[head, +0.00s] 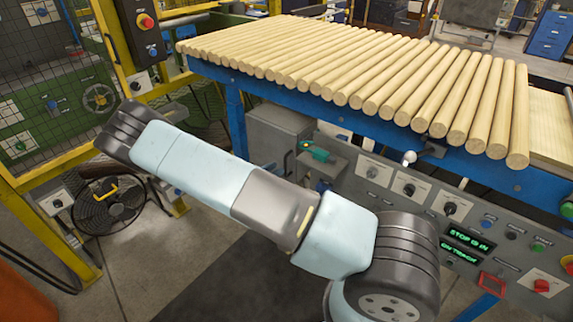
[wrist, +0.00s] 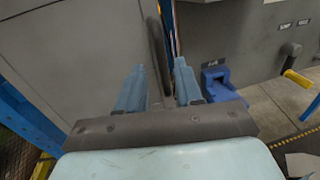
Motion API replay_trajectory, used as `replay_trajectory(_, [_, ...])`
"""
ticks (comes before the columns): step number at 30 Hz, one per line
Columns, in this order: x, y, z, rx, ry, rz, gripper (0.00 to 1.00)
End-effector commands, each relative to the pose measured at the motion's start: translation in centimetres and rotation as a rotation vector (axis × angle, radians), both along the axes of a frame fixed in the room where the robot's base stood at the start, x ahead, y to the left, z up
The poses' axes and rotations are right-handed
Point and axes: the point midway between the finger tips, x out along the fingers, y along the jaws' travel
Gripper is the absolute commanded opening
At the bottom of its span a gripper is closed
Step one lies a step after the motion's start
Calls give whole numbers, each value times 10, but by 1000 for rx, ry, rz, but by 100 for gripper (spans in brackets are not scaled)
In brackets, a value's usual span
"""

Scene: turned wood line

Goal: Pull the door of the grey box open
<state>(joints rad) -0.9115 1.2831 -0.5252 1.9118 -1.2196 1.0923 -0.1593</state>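The grey box (head: 278,132) stands under the blue-framed table in the head view, partly hidden by my arm. In the wrist view, a flat grey face that looks like its door (wrist: 85,55) fills the left side. A dark upright bar handle (wrist: 155,38) stands at the right part of that face. My gripper (wrist: 159,68) is open, with its two blue fingers on either side of the handle's line. Gaps show between the fingers and the bar, and I see no contact. I see no clear opening at the door.
Wooden rods (head: 330,65) lie on the blue-framed table (head: 235,120) above the box. A control panel (head: 400,190) with knobs stands to the right. In the wrist view, a blue fitting (wrist: 220,83) and a yellow-handled crank (wrist: 298,78) are to the right.

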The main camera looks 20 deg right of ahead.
Motion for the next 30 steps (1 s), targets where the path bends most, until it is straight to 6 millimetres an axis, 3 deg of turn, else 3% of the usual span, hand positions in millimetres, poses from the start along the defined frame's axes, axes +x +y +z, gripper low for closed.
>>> replay_trajectory(9, [19,-42,0,0,0,-2,35])
replay_trajectory(23, [24,-53,0,0,0,-1,35])
replay_trajectory(30, [24,-53,0,0,0,-1,14])
